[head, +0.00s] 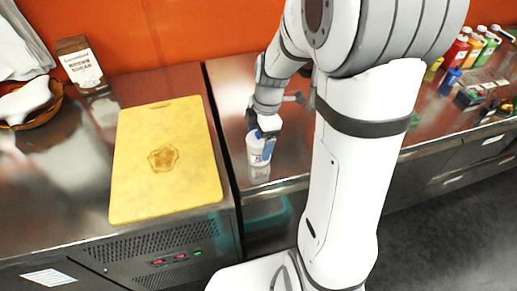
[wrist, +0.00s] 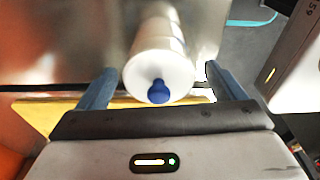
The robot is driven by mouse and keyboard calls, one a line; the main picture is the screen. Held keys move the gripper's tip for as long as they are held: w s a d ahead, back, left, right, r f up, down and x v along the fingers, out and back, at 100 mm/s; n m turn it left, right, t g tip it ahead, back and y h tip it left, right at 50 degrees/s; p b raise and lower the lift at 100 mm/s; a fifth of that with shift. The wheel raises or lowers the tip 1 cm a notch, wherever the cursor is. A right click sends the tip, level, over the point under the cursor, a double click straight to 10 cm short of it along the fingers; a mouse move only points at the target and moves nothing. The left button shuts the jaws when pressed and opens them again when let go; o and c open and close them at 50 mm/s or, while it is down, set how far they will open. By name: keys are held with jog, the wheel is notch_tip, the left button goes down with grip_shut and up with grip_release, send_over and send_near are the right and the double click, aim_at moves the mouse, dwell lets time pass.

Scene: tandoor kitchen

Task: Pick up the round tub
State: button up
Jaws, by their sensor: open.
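The round tub (head: 256,158) is white and stands on the steel counter near its front edge, just right of the gap between the counters. In the wrist view the tub (wrist: 158,62) shows a white round end with a blue knob. My gripper (head: 264,133) is at the tub's upper part in the head view and hides some of it. In the wrist view my gripper (wrist: 160,72) is open, with one blue finger on each side of the tub. A narrow gap shows on either side, so the fingers look apart from it.
A yellow cutting board (head: 190,185) lies on the left counter. A brown-and-white carton (head: 82,66) and a bowl (head: 40,110) stand behind it at the left. Several coloured bottles (head: 470,47) stand far right. The orange wall (head: 190,30) closes the back.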

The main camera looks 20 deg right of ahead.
jog(key=shift+a+f, duration=0.15)
jog(key=shift+f, duration=1.25)
jog(key=shift+c, duration=0.3)
jog(key=shift+w, duration=0.1)
jog(key=c, duration=1.2)
